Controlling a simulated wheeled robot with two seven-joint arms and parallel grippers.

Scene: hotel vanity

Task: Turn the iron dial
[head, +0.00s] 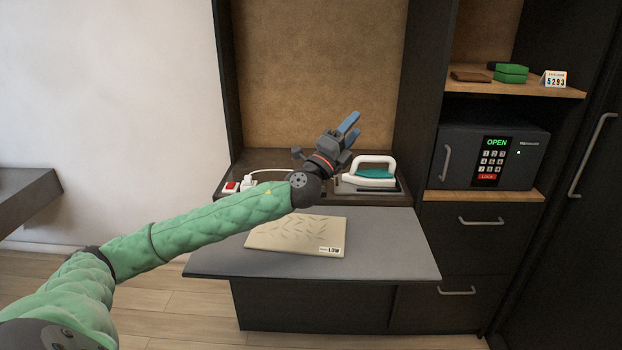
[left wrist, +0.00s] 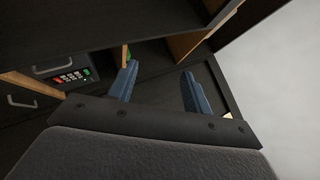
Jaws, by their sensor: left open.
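The iron (head: 372,174), white with a teal body, rests on a grey stand at the back of the counter, right of my left gripper. Its dial cannot be made out at this size. My left gripper (head: 350,128) is open and empty, with its blue fingers raised up and to the right, above and left of the iron and apart from it. In the left wrist view the open fingers (left wrist: 158,88) show with nothing between them, and the iron is not seen there. My right gripper is not in view.
A beige cloth with a LOW label (head: 297,236) lies on the grey pull-out board (head: 395,255). A power strip with a red switch (head: 231,187) and white plug sits left.

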